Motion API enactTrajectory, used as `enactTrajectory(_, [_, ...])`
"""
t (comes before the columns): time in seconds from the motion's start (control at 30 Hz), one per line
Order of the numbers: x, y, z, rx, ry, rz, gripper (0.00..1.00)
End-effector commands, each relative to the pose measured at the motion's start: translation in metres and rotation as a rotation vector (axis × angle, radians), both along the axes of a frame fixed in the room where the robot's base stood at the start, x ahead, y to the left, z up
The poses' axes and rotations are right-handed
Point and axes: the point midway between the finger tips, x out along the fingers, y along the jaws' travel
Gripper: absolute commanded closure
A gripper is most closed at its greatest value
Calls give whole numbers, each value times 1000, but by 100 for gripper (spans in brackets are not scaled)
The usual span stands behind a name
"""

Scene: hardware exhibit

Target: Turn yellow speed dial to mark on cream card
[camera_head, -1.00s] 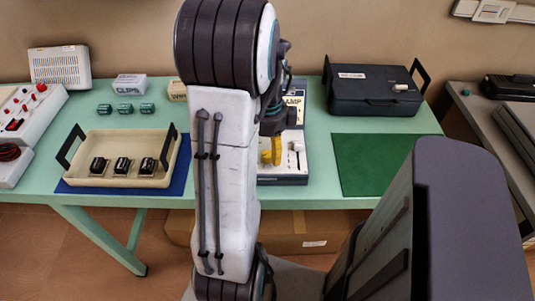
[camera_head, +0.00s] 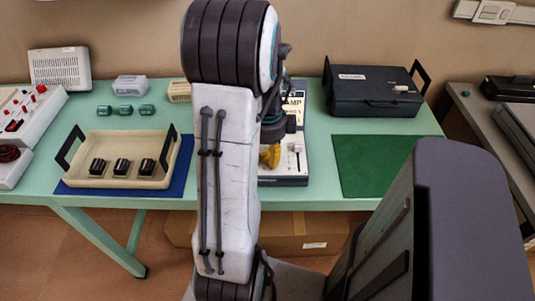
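The yellow speed dial (camera_head: 270,155) sits on the front of a dark-edged device with a pale face (camera_head: 297,165), near the middle of the table. My arm covers the left part of this device. My gripper (camera_head: 274,138) is over the dial, seen from behind and partly hidden by my arm. Its fingers are too small and covered to tell whether they touch the dial. A cream card (camera_head: 295,102) with dark letters, partly reading "AMP", stands at the back of the device. No mark on it can be made out.
A cream tray (camera_head: 118,184) with several black parts stands on a blue mat at left. A dark case (camera_head: 372,92) stands at the back right, behind a bare green mat (camera_head: 378,160). Small boxes and teal clips lie at the back left.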

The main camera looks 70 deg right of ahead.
Motion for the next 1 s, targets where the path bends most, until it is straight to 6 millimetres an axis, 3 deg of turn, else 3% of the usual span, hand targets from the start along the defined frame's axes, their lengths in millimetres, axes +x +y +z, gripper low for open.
enactTrajectory(0.27, [0,0,0,0,0,0,100])
enactTrajectory(0.67, [0,0,-1,2,1,65,100])
enactTrajectory(1.0, [0,1,-2,3,0,333,100])
